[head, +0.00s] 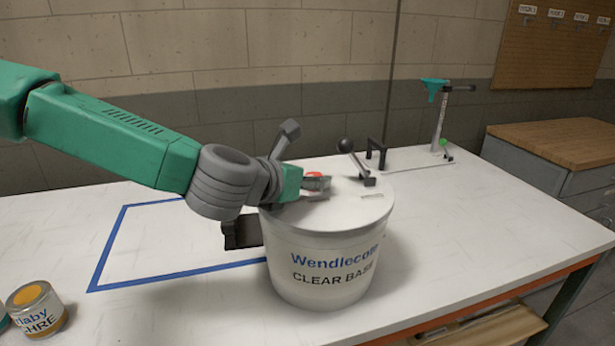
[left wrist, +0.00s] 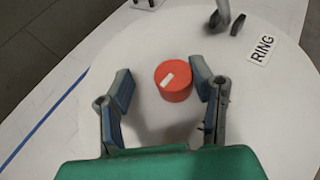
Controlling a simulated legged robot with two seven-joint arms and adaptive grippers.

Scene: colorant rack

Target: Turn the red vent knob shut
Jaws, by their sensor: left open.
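The red vent knob (left wrist: 173,88) stands on the white lid (left wrist: 255,110) of the tub, with a short white mark on its top. In the head view the left gripper (head: 322,188) reaches over the lid from the left and hides most of the knob (head: 314,176). The tub (head: 318,275) reads "Wendlecote CLEAR BASE". My right gripper is not in view.
A lever with a dark ball (head: 345,146) stands on the lid behind the knob. A "RING" label (left wrist: 263,49) lies on the lid. A stand with a teal funnel (head: 435,85) is at the back. A small can (head: 38,308) stands front left. Blue tape (head: 107,247) marks the table.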

